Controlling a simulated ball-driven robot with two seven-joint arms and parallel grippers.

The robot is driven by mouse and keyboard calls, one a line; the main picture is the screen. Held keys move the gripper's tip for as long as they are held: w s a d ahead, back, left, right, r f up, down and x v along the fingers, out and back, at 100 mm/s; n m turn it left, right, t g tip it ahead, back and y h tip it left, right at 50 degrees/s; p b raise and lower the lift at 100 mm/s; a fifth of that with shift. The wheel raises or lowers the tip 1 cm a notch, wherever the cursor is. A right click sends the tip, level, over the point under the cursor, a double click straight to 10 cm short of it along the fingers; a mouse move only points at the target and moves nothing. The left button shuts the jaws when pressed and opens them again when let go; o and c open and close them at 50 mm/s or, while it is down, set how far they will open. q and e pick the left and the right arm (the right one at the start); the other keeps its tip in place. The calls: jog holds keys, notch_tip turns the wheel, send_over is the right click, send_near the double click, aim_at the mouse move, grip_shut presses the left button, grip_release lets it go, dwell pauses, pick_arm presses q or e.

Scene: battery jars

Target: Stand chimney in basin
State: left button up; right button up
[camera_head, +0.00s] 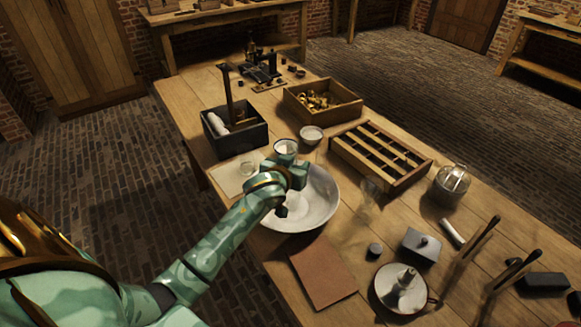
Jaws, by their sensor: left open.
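The white basin (322,205) sits on the table's near left part, partly hidden by my left arm. My left gripper (287,166) is above the basin's far left side, open, with nothing seen between its fingers. A clear glass piece (370,190), which looks like the chimney, stands on the table just right of the basin, apart from it. It is faint against the wood, so its exact shape is hard to tell. My right gripper is not in view.
Behind the basin are a white-rimmed jar (287,146) and a small bowl (311,134). A slatted wooden rack (380,155) and lidded glass jar (451,184) stand beyond the glass. A brown board (323,272) and candle holder (402,290) lie nearer.

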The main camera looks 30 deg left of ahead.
pick_arm(q)
jog(key=p+v, duration=0.3)
jog(key=v, duration=0.9)
jog(key=shift+s+f, duration=0.1)
jog(key=s+d+f+m+g+y, duration=0.1)
jog(key=s+f+m+g, duration=0.15)
jog(key=s, duration=0.35)
jog(key=s+f+m+g, duration=0.1)
jog(key=s+m+g, duration=0.1)
jog(key=s+m, duration=0.35)
jog(key=s+d+f+m+g+y, duration=0.1)
jog(key=s+m+g, duration=0.1)
jog(key=s, duration=0.6)
jog(key=s+d+f+g+h, duration=0.1)
jog(key=s+d+f+h, duration=0.1)
jog(key=f, duration=1)
jog(key=s+d+f+g+h, duration=0.1)
jog(key=s+d+f+g, duration=0.1)
jog(key=f, duration=1)
jog(key=s+f+n+g+h, duration=0.2)
jog(key=s+f+n, duration=0.1)
jog(key=s+f, duration=1.3)
jog(key=s, duration=0.2)
jog(key=shift+s+d, duration=0.25)
jog(key=shift+s, duration=0.1)
